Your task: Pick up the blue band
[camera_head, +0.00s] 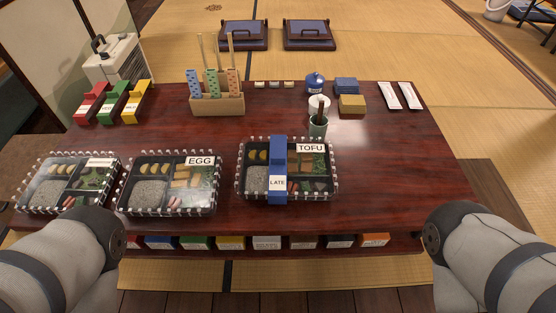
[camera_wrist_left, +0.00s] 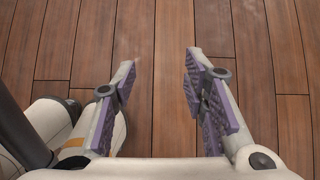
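The blue band (camera_head: 278,165) is wrapped over the middle of the bento box labelled TOFU (camera_head: 324,186), front to back. It carries a white label reading LATE. The box is closed under a clear lid and sits right of the table's middle. My left gripper (camera_wrist_left: 160,78) is open and empty in the left wrist view, above a wooden floor, with no band between its purple pads. In the head view only parts of my two arms show, at the lower left and lower right. My right gripper is not in view.
The EGG box (camera_head: 168,200) and another bento (camera_head: 68,186) stand to the left. Red (camera_head: 91,103), green (camera_head: 115,102) and yellow (camera_head: 137,102) bands lie at the back left. A stick holder (camera_head: 217,104) and a green cup (camera_head: 318,127) stand behind.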

